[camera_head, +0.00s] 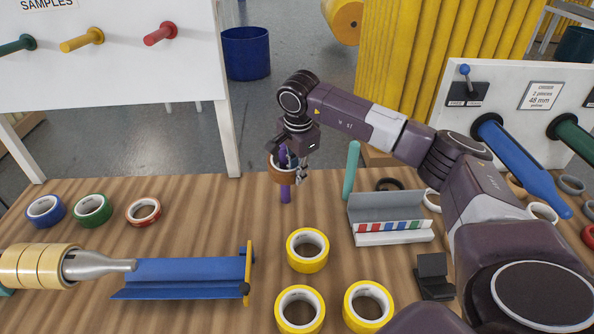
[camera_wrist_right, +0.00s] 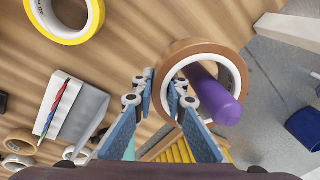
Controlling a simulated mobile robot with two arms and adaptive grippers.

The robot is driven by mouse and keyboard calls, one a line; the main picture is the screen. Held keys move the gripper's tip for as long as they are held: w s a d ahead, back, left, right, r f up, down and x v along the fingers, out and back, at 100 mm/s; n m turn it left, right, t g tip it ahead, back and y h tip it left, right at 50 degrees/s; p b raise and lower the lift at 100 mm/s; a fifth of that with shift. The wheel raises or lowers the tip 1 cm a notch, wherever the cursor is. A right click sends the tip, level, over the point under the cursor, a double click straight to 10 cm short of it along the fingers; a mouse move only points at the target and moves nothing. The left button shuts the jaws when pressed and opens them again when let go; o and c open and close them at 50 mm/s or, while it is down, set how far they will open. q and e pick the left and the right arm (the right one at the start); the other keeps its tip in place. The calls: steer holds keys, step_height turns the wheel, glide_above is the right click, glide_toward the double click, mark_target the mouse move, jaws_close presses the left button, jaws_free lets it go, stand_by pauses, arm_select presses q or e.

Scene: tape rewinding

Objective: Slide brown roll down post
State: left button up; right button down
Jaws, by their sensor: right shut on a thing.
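The brown roll (camera_head: 277,172) is around the purple post (camera_head: 285,194), above the wooden table. In the right wrist view the brown roll (camera_wrist_right: 240,50) shows a white core, and the rounded end of the purple post (camera_wrist_right: 222,106) passes through its hole. My right gripper (camera_head: 299,174) is shut on the roll's wall. In the wrist view its blue-padded fingers (camera_wrist_right: 166,98) stand at either side of the near wall of the roll. The post's lower part shows below the roll. My left gripper is not in view.
A teal post (camera_head: 351,170) stands to the right, beside a grey and white tray (camera_head: 390,238). Several yellow rolls (camera_head: 307,250) lie in front. A blue trough (camera_head: 180,277) lies at left. Blue, green and red rolls (camera_head: 92,210) lie at the back left.

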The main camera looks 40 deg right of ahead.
steer(key=shift+f, duration=0.15)
steer(key=c, duration=1.8)
jaws_free()
steer(key=shift+c, duration=0.2)
step_height(320, 180, up, 12)
steer(key=s+a, duration=0.1)
steer(key=s, duration=0.1)
